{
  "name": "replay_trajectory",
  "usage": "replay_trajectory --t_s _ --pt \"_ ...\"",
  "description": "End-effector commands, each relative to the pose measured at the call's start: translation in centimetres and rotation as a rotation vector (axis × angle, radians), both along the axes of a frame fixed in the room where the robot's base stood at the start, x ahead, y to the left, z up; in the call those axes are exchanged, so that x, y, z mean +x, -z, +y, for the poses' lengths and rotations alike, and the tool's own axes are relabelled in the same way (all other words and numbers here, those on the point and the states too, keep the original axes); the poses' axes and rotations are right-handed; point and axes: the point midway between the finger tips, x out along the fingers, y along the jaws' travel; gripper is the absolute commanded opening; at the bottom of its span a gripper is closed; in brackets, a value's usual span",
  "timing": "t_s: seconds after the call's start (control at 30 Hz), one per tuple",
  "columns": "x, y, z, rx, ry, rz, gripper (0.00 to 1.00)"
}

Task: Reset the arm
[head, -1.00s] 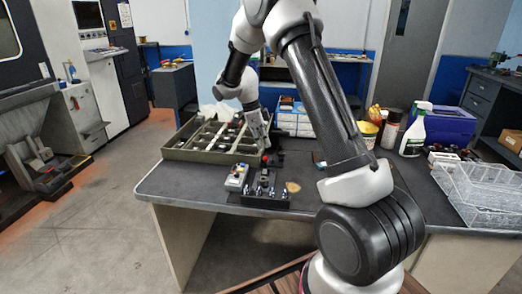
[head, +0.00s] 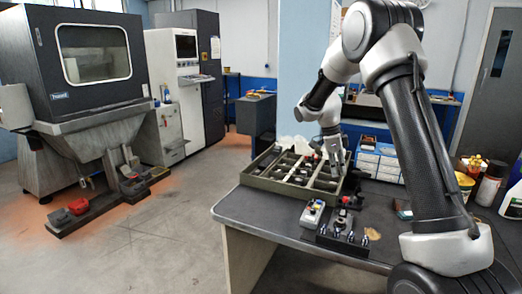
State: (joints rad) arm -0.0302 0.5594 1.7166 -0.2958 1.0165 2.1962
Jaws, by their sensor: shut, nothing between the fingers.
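My arm comes in from the right of the head view and bends over the bench (head: 262,213). My gripper (head: 338,172) points down at the right side of the compartment tray (head: 262,182), above or just beside its rim; I cannot tell the exact height. Its fingers are small in the picture and look closed, with nothing visible held. In front of it stands a dark electrode block (head: 340,240) with several shiny pieces on it.
Blue-and-white drawer boxes (head: 378,163) stand behind the gripper. Bottles and a yellow tub (head: 463,186) are at the right, partly behind my arm. A large machine (head: 92,75) stands at the far left.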

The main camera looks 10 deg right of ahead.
Motion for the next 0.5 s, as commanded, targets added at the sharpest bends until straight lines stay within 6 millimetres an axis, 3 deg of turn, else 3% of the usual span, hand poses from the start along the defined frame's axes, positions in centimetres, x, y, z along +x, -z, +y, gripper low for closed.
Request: replay_trajectory --t_s 0.13,0.2,0.27,0.33,0.5 --pt "-0.1 0.1 0.1 0.036 -0.24 0.062 0.0" --pt "-1.3 1.1 0.4 0.079 -0.432 0.136 0.0" --pt "-3.3 2.1 0.7 0.132 -0.618 0.213 0.0" --pt "-5.9 1.5 1.1 0.194 -0.84 0.267 0.0" --pt "-13.7 -3.6 2.1 0.302 -1.372 0.298 0.0"
